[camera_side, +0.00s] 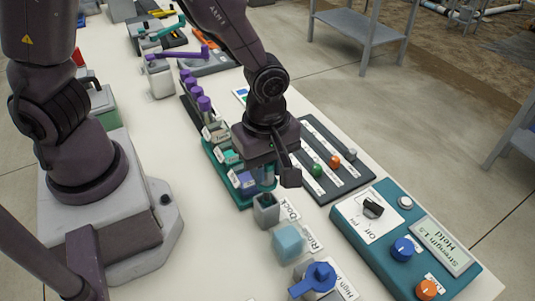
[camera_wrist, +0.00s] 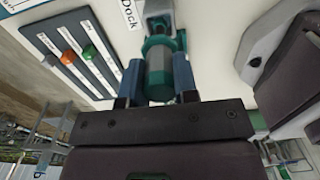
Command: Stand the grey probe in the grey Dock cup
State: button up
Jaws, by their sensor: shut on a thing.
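The grey Dock cup (camera_side: 266,210) stands on the white bench beside its "Dock" label, with an open top. It shows at the top of the wrist view (camera_wrist: 158,8), partly hidden. My gripper (camera_wrist: 157,78) is shut on the grey probe (camera_wrist: 159,82), a grey cylinder with teal parts, held between the two fingers. In the side view my gripper (camera_side: 268,178) is just behind the Dock cup, near the end of the teal rack (camera_side: 243,199). The probe is mostly hidden there, and I cannot tell how far its tip is from the cup.
A dark slider panel (camera_side: 335,180) and a teal control box (camera_side: 385,232) lie to the right. Purple-capped vials (camera_side: 197,95) stand behind.

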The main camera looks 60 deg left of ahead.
aim_at(267, 183)
jog(key=shift+f, duration=2.2)
jog(key=o, duration=1.1)
jog(key=shift+c, duration=0.2)
jog(key=shift+r, duration=3.5)
